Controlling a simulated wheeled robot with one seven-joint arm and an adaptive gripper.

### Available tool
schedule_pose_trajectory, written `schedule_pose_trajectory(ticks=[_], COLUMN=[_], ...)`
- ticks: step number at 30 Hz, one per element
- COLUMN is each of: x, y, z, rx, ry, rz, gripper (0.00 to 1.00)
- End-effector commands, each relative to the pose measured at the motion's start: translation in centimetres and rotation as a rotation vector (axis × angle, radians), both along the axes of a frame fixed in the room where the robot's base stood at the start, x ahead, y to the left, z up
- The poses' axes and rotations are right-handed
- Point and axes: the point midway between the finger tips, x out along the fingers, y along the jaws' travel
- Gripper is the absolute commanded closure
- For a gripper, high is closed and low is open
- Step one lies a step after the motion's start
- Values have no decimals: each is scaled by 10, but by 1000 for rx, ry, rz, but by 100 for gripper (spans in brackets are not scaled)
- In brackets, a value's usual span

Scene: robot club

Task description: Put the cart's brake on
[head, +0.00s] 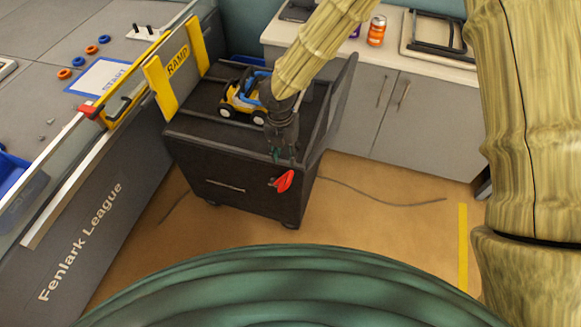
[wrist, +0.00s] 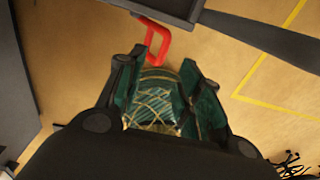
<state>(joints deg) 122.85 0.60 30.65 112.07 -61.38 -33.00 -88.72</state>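The cart (head: 190,150) is a dark box-shaped trolley with a tray top. A red looped handle (head: 283,181), which appears to be its brake lever, sticks out near the cart's front right corner. My gripper (head: 285,157) points down just above that handle, its fingers apart. In the wrist view the red handle (wrist: 153,45) lies just beyond my gripper's tips (wrist: 165,70), between the two green-padded fingers. The fingers are not closed on it; whether they touch it I cannot tell.
A yellow toy vehicle (head: 241,100) sits on the cart's top, close to my arm. Counter cabinets (head: 425,115) stand behind right. A cable (head: 385,201) crosses the otherwise clear floor.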

Motion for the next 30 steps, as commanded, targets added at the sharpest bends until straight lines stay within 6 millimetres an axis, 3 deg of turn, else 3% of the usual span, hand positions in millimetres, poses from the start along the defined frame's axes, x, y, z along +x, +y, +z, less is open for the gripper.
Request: schedule_pose_trajectory(ticks=[5,21,30], x=[1,-1,-1], y=[-10,-20,-19], z=[-10,-87,-105], rx=[-6,-4,-3], ry=[-2,-1,-2], rz=[-2,-13,-11], gripper=[65,65,65])
